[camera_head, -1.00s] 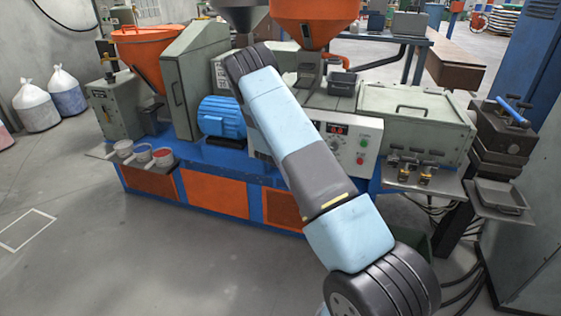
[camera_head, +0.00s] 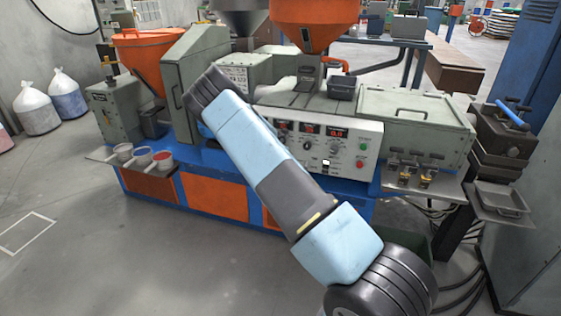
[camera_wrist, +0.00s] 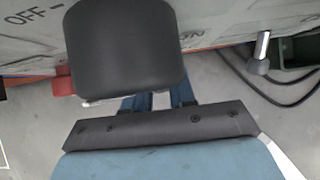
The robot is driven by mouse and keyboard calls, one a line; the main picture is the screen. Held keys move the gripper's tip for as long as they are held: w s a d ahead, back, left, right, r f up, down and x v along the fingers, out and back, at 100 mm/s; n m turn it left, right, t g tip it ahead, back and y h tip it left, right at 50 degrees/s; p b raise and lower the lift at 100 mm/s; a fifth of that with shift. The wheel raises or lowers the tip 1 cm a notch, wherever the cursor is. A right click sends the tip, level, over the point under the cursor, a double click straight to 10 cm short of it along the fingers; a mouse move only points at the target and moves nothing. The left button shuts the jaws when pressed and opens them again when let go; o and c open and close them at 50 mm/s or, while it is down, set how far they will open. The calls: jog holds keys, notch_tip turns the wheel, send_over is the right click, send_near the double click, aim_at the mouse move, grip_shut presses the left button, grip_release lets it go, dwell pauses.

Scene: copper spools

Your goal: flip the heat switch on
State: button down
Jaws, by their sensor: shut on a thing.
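In the wrist view the dark rounded finger (camera_wrist: 125,48) of my gripper fills the upper middle, with blue links behind it. It lies against a pale panel (camera_wrist: 225,18) marked "OFF" to its left; letters like "ON" are partly covered to its right. My gripper is shut on what I take to be the heat switch, which the finger hides. A red piece (camera_wrist: 62,82) shows just left of the finger. In the head view my arm hides the gripper; the control panel (camera_head: 344,153) with red displays, knobs and buttons shows behind the arm.
A metal lever with a round base (camera_wrist: 260,55) stands right of my gripper. In the head view, brass-coloured fittings (camera_head: 426,178) sit on a shelf right of the panel, and a grey tray (camera_head: 500,201) is farther right. Open floor (camera_head: 120,245) lies at the left.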

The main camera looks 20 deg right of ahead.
jog(key=shift+a, duration=0.1)
dwell(0.4)
jog(key=c, duration=1)
grip_release()
jog(key=shift+o, duration=0.2)
jog(key=shift+r, duration=0.1)
jog(key=v, duration=1.3)
jog(key=shift+r, duration=0.25)
